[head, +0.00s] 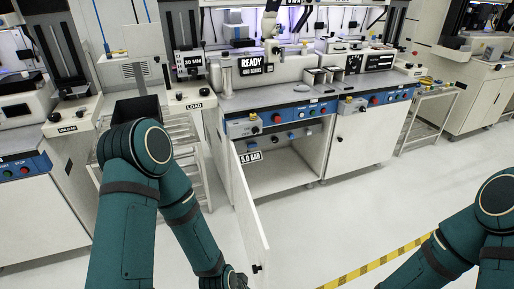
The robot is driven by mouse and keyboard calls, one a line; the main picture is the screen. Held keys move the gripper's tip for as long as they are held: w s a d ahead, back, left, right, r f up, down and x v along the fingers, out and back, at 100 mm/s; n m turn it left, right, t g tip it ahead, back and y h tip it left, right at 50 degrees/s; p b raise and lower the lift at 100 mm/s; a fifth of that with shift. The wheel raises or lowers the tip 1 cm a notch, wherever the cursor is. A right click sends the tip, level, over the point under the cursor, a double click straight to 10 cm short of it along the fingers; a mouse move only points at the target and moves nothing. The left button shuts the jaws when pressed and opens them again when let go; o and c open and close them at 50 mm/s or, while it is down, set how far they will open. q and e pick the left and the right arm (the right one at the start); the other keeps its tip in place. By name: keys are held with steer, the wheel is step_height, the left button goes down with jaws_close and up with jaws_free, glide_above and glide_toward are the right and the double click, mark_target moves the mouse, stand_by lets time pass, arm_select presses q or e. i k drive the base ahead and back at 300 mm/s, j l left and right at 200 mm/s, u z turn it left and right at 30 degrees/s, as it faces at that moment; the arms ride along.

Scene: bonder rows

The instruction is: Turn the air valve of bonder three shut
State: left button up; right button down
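A white bonder (285,85) with a "READY" display stands in the middle of the head view. I cannot read which number it has. A "5.0 BAR" label (251,157) and small blue fittings (291,136) show in the opening; I cannot tell which is the air valve. My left gripper (236,279) is at the bottom edge, left of the door, mostly cut off. My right gripper is out of frame.
A blue control strip (280,118) with knobs runs above the cabinet. A wire rack cart (185,140) stands left, another rack (430,115) right. Another bonder (25,175) stands far left. Yellow-black floor tape (375,264) crosses the pale open floor in front.

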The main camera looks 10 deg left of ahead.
mark_target(252, 145)
steer(key=i+l, duration=0.1)
steer(key=l, duration=0.2)
steer(key=i+l+u, duration=0.1)
steer(key=l, duration=0.55)
steer(key=i+l, duration=0.2)
steer(key=i+l+u, duration=0.15)
steer(key=l, duration=0.25)
steer(key=i+l, duration=0.25)
steer(key=i+l+u, duration=0.25)
steer(key=i+l, duration=0.55)
steer(key=l, duration=0.15)
steer(key=i+j+u, duration=0.1)
steer(key=i, duration=0.45)
steer(key=i+j+u, duration=0.1)
steer(key=i+j, duration=0.15)
steer(key=i, duration=0.35)
steer(key=i+j, duration=0.15)
